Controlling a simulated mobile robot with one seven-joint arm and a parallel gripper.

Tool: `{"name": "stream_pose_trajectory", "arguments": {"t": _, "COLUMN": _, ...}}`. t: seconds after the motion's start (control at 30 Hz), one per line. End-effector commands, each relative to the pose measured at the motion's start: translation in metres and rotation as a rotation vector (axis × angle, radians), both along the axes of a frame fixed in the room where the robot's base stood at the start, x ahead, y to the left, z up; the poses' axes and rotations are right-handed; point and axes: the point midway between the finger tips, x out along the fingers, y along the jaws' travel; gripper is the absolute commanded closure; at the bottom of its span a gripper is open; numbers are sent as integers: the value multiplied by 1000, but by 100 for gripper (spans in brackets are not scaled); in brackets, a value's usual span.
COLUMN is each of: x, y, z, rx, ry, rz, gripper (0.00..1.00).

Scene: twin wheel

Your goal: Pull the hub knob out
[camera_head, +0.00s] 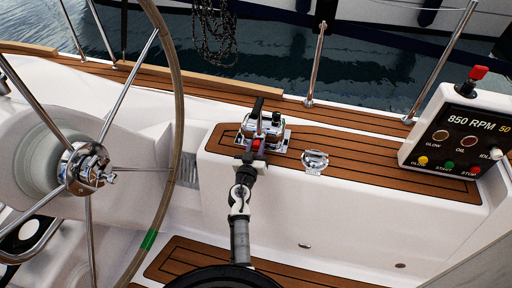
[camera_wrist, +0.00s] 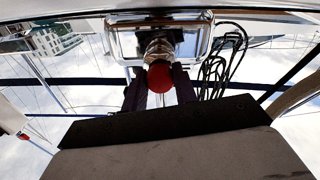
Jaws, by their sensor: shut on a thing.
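The hub knob is a small red knob on the chrome engine control on the teak-topped seat. It shows as a red spot (camera_head: 257,144) in the head view and as a round red end (camera_wrist: 160,77) in the wrist view. A chrome collar joins it to the control housing (camera_wrist: 194,40). My gripper (camera_head: 255,155) reaches in from the front. In the wrist view its dark fingers (camera_wrist: 160,92) stand on either side of the knob and are shut on it. The control's dark-handled lever (camera_head: 257,108) stands upright above. My gripper hides part of the control.
The steering wheel (camera_head: 178,92) with its chrome hub (camera_head: 85,168) stands at the left. A chrome fitting (camera_head: 314,160) lies right of the control. An engine panel (camera_head: 462,135) stands at the far right. Rail posts (camera_head: 317,62) rise behind.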

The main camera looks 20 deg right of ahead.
Motion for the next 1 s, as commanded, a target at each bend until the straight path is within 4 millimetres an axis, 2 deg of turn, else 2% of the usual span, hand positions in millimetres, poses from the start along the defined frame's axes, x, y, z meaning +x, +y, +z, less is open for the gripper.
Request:
{"name": "stream_pose_trajectory", "arguments": {"t": 0.33, "x": -14, "y": 10, "z": -2, "rx": -1, "ry": -1, "rz": 0, "gripper": 100}}
{"name": "stream_pose_trajectory", "arguments": {"t": 0.63, "x": -15, "y": 11, "z": 0, "rx": 0, "ry": 0, "rz": 1, "gripper": 100}}
{"name": "stream_pose_trajectory", "arguments": {"t": 0.67, "x": -15, "y": 11, "z": 0, "rx": 1, "ry": 1, "rz": 1, "gripper": 69}}
{"name": "stream_pose_trajectory", "arguments": {"t": 0.7, "x": -15, "y": 11, "z": 0, "rx": 1, "ry": 1, "rz": 1, "gripper": 64}}
{"name": "stream_pose_trajectory", "arguments": {"t": 0.8, "x": -15, "y": 11, "z": 0, "rx": 0, "ry": 0, "rz": 1, "gripper": 51}}
{"name": "stream_pose_trajectory", "arguments": {"t": 1.0, "x": -15, "y": 10, "z": 0, "rx": 0, "ry": 0, "rz": 1, "gripper": 50}}
